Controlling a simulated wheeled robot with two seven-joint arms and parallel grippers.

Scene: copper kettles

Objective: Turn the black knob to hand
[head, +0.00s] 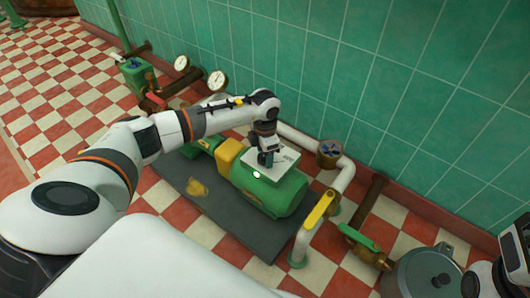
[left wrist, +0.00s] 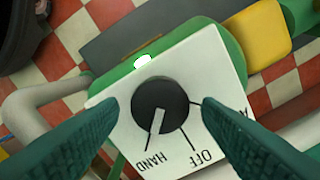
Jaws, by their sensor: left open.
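The black knob (left wrist: 160,106) sits on a white switch plate (left wrist: 215,65) marked HAND, OFF and a partly hidden third label. The knob's white pointer lies along the line to HAND. My left gripper (head: 266,159) is open over the plate; in the left wrist view its two teal fingers stand on either side of the knob, with a gap at each side. In the head view the gripper hides the knob, and the plate (head: 287,163) shows on the green motor (head: 272,195). A small bright lamp (left wrist: 142,61) glows at the plate's edge.
A white pipe with a yellow-handled valve (head: 319,210) stands right of the motor. A grey pot (head: 425,275) is at the lower right, near part of my right arm. Gauges (head: 217,80) and pipes run along the green tiled wall (head: 370,60).

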